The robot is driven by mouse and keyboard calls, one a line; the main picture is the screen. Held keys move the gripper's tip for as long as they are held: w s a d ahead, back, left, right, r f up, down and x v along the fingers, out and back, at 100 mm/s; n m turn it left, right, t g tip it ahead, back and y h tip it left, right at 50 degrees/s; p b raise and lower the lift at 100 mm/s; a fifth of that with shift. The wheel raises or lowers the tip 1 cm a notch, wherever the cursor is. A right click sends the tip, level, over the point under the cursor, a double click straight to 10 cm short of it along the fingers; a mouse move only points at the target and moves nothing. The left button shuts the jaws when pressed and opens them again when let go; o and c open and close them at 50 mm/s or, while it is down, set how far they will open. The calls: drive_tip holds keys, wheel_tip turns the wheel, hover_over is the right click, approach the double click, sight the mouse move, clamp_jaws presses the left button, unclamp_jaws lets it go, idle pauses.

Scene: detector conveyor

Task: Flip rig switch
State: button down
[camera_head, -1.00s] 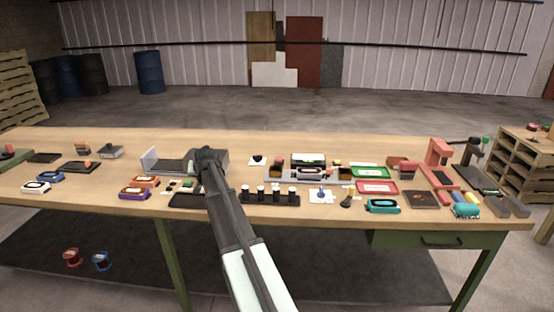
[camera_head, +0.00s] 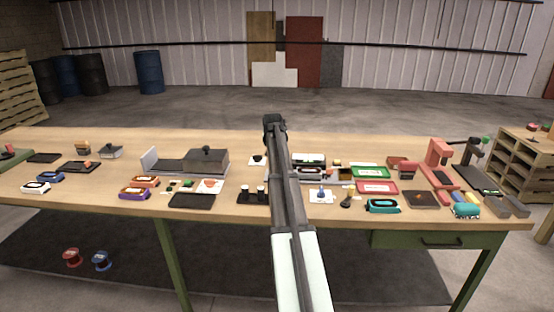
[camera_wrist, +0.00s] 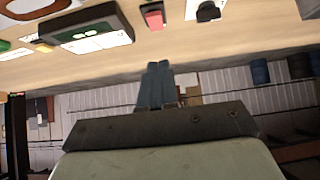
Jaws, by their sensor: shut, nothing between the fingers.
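My gripper (camera_head: 274,122) is above the back of the bench near its middle, with the arm reaching up from the front edge. In the wrist view its fingers (camera_wrist: 155,85) are together with nothing between them, apart from the bench items. A dark device with a white label (camera_wrist: 95,38) shows there upside down, with a small red block (camera_wrist: 153,15) beside it, possibly a switch. The dark device also shows in the head view (camera_head: 309,159), on a grey rig partly hidden behind my arm. I cannot tell for certain which part is the rig switch.
A grey machine with a dark box (camera_head: 207,162) stands left of my arm. A white card with a black piece (camera_head: 257,160) lies close by. Green (camera_head: 370,172) and red (camera_head: 377,188) trays and a red press (camera_head: 438,165) stand right. Bare wood (camera_head: 350,143) runs along the back.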

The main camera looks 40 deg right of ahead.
drive_tip(key=shift+w, duration=0.1)
drive_tip(key=x, duration=1)
drive_tip(key=shift+d+f, duration=0.1)
wheel_tip(320, 180, down, 3)
drive_tip(key=shift+f, duration=0.45)
drive_tip(key=shift+s+a+f, duration=0.2)
drive_tip(key=shift+a+f, duration=0.05)
drive_tip(key=shift+f, duration=0.35)
drive_tip(key=shift+r, duration=0.25)
drive_tip(key=shift+r, duration=0.6)
